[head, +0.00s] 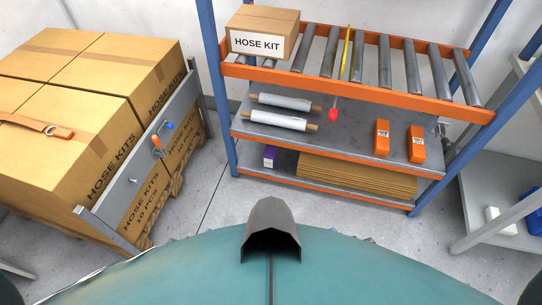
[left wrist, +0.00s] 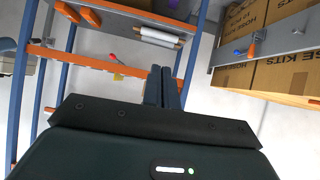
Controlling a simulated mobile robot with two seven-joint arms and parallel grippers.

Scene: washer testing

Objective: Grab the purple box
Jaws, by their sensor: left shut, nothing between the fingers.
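The purple box (head: 270,155) is small and sits on the lowest shelf of the blue and orange rack, at its left end beside a stack of flat cardboard. A small purple patch at the top edge of the left wrist view (left wrist: 173,4) looks like the same box, mostly cut off. My left gripper (left wrist: 162,71) is shut and empty, with its two dark fingers together. It is apart from the box, and the rack shows beyond its tips. Neither gripper shows in the head view.
The rack's middle shelf (head: 350,132) holds two white rolls (head: 280,120) and two orange tools (head: 399,143). A hose kit box (head: 262,32) stands on the rollers above. A pallet of large cartons (head: 95,95) stands left. Clear floor (head: 205,215) lies between.

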